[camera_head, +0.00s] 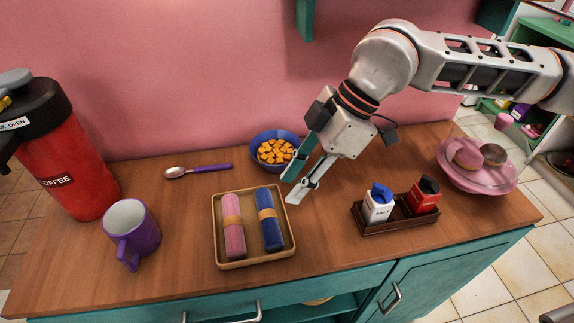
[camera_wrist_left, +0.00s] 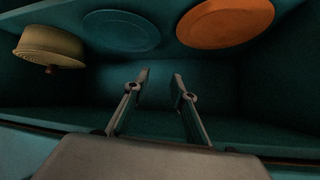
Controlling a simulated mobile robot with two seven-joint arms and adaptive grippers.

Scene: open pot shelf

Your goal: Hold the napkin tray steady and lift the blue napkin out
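The napkin tray (camera_head: 256,260), a light wooden tray, lies on the counter in the head view. The rolled blue napkin (camera_head: 271,230) with a tan band lies in its right half. A rolled pink napkin (camera_head: 234,238) lies beside it on the left. My right gripper (camera_head: 289,191) is open and empty, fingers apart, just beyond the tray's far right corner. My left gripper is not seen in the head view. In the left wrist view my left gripper (camera_wrist_left: 160,80) is open, with nothing between its fingers, facing a dark teal shelf space.
A blue bowl of orange pieces (camera_head: 275,151) stands close behind my right gripper. A spoon (camera_head: 200,171), purple mug (camera_head: 132,232) and red coffee flask (camera_head: 65,150) are left. A shaker caddy (camera_head: 398,218) and pink bowl (camera_head: 478,172) are right. An orange plate (camera_wrist_left: 225,22) is in the shelf.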

